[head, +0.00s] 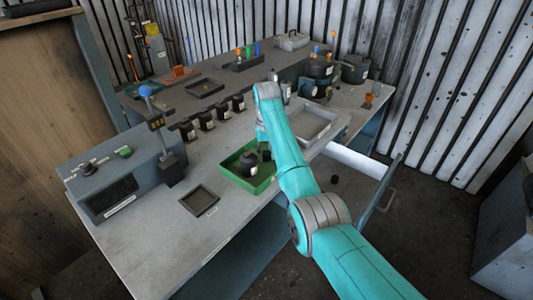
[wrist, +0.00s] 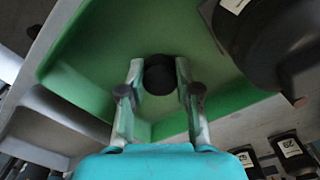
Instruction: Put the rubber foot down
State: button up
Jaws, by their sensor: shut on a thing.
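The rubber foot (wrist: 160,74) is a small black round piece between the fingertips in the wrist view. My gripper (wrist: 159,86) is shut on it, one finger on each side. The green tray (head: 232,164) stands on the bench in the head view, and my gripper is over its right part. The tray floor (wrist: 100,60) fills much of the wrist view behind the foot. I cannot tell whether the foot touches it. A black housing (head: 249,166) sits in the tray, left of my gripper; it also shows at upper right in the wrist view (wrist: 265,40).
A grey tray (head: 333,120) stands right of my arm. A small dark tray (head: 199,201) lies at the front left of the bench, near a control box (head: 110,192). Several black labelled parts (head: 222,112) stand in a row behind.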

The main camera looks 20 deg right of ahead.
aim_at(267, 153)
jog(key=shift+f, duration=0.15)
jog(key=o, duration=0.9)
jog(key=shift+o, duration=0.2)
notch_tip(267, 153, up, 12)
